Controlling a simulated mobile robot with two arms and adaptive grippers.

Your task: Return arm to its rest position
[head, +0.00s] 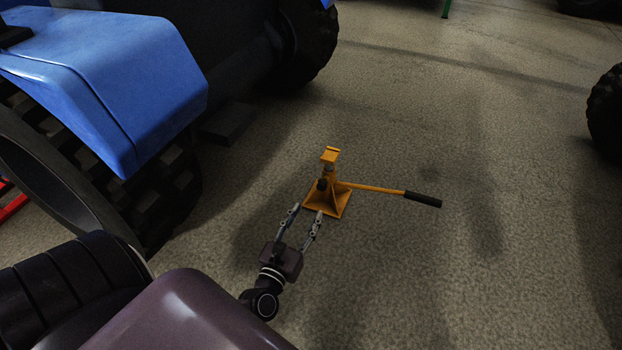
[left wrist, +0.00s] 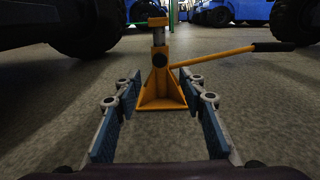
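My left gripper (head: 305,216) reaches forward low over the floor in the head view, its two fingers spread wide. In the left wrist view the open fingers (left wrist: 160,108) stand on either side of the lower part of a yellow jack (left wrist: 160,83), with nothing visibly gripped. The jack also shows in the head view (head: 328,192), upright on the floor just ahead of the fingertips. Its yellow handle with a black grip (head: 422,199) points right. I cannot tell whether the fingers touch the jack. My right gripper is not in view.
A blue tractor (head: 120,75) with large black tires stands at the left and back. Another tire (head: 606,112) is at the right edge. The concrete floor (head: 450,275) right of the jack is clear. A red object (head: 12,206) shows at the far left.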

